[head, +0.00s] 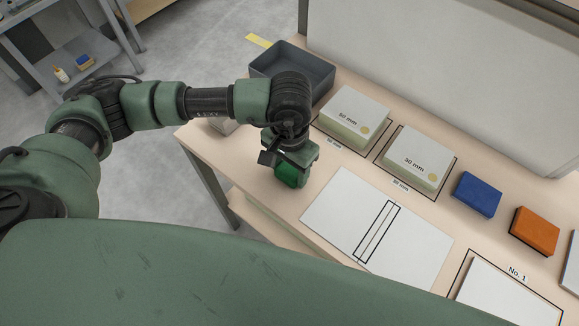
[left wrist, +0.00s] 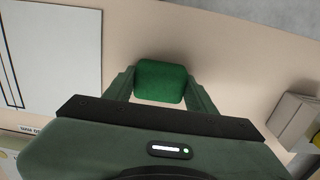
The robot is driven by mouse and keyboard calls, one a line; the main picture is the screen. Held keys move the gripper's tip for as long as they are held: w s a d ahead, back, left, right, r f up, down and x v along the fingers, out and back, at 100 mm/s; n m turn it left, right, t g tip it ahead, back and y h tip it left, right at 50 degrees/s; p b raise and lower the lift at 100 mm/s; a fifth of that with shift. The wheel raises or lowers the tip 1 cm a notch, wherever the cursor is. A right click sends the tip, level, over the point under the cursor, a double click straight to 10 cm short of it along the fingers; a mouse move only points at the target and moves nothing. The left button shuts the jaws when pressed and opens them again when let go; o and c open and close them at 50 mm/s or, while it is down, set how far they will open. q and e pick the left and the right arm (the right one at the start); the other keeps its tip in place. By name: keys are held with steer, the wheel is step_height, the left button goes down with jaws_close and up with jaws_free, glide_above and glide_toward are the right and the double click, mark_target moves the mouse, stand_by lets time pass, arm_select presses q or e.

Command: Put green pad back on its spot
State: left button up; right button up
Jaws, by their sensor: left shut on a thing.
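The green pad (head: 288,176) is a small dark green block. In the head view it hangs below my left gripper (head: 290,164), over the left part of the table. In the left wrist view the green pad (left wrist: 160,82) sits between the two fingers of my left gripper (left wrist: 160,90), which is shut on it. Whether the pad touches the table is hard to tell. A blue pad (head: 477,194) and an orange pad (head: 534,231) lie in a row at the right. The green pad's own spot cannot be made out. My right gripper is not in view.
A white panel (head: 410,246) with a black outlined strip lies right of the gripper. Two blocks, marked 50 mm (head: 352,112) and 30 mm (head: 416,160), stand behind it. A grey tray (head: 318,75) is at the back. A small pale block (left wrist: 294,118) shows in the left wrist view.

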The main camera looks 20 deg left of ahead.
mark_target(290, 169)
arm_select(q)
steer(key=shift+f, duration=0.15)
steer(key=o, duration=1.3)
steer(key=shift+r, duration=0.35)
step_height(290, 169, up, 12)
steer(key=b, duration=0.2)
steer(key=shift+f, duration=0.15)
